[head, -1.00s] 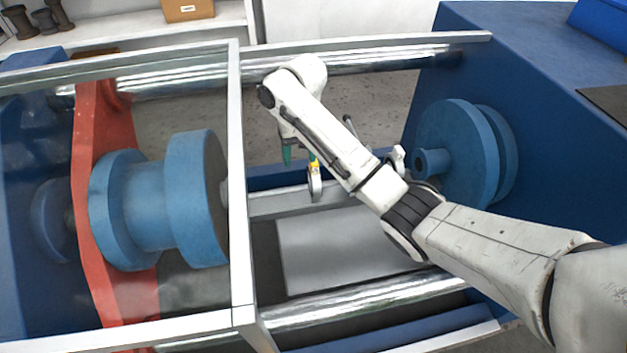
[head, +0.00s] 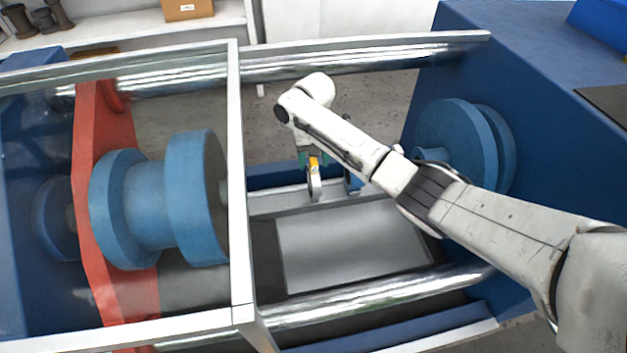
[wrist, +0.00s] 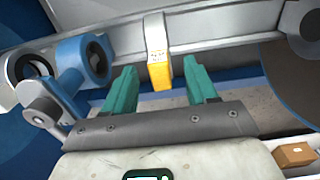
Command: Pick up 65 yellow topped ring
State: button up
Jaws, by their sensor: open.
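The yellow-topped ring (head: 314,187) stands upright on the pale rail in the machine's bay in the head view. In the wrist view its yellow top (wrist: 160,76) and pale body (wrist: 155,35) show between the two green fingers of my gripper (wrist: 159,68). My gripper (head: 313,158) is open, pointing down over the ring in the head view. No finger visibly touches the ring. I cannot tell how deep the top sits between the fingertips. The number on the yellow top is too small to read.
A blue valve ring (wrist: 92,58) with grey parts stands left of the fingers in the wrist view; it also shows right of the ring in the head view (head: 352,182). Polished bars (head: 380,296) and a frame post (head: 238,190) bound the bay. A blue flange (head: 455,145) is at right.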

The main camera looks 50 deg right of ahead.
jog(key=shift+f, duration=0.95)
grip_shut()
jog(key=shift+r, duration=0.1)
dwell(0.6)
